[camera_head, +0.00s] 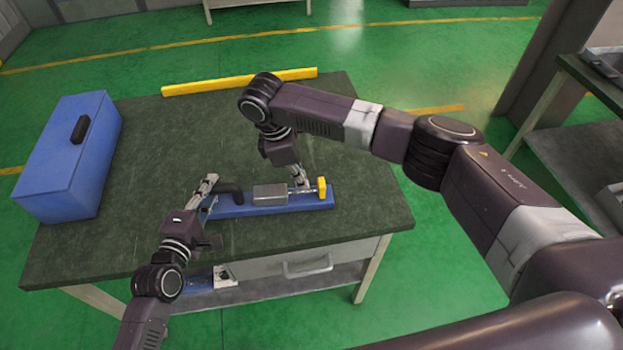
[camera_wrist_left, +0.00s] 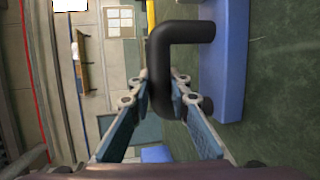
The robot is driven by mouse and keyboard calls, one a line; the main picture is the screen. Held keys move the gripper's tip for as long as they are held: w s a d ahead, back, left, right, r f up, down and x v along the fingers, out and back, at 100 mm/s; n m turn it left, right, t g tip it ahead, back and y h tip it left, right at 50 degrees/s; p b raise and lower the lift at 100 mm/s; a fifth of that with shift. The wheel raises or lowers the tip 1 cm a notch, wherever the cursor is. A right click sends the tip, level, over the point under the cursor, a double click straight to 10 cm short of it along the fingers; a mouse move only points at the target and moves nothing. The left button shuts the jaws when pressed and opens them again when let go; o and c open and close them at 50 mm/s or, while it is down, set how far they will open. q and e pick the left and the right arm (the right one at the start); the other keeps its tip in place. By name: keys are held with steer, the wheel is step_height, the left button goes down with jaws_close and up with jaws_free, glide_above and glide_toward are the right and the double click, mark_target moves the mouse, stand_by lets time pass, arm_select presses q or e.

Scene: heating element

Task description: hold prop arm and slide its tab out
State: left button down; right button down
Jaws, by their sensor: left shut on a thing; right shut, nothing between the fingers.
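A blue base (camera_head: 268,206) lies on the table. It carries a black bent bar (camera_head: 230,189) at its left end, a grey metal block (camera_head: 270,195) in the middle and a yellow end piece (camera_head: 322,187) on a thin rod at its right. I cannot tell for sure which part is the prop arm or its tab. My left gripper (camera_head: 209,186) is shut on the black bent bar, which runs between its fingers in the left wrist view (camera_wrist_left: 180,33). My right gripper (camera_head: 301,181) is shut and empty, pointing down between the block and the yellow piece; contact is unclear.
A blue box (camera_head: 70,155) with a black handle stands at the table's left. A yellow bar (camera_head: 240,81) lies along the back edge. The dark green tabletop (camera_head: 170,130) is clear between them. My right arm crosses above the table's right side.

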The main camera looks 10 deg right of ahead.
steer(key=a+v, duration=0.1)
steer(key=v, duration=0.9)
steer(key=shift+a, duration=0.3)
arm_select(q)
steer(key=c, duration=1.7)
jaws_free()
steer(key=shift+c, duration=0.2)
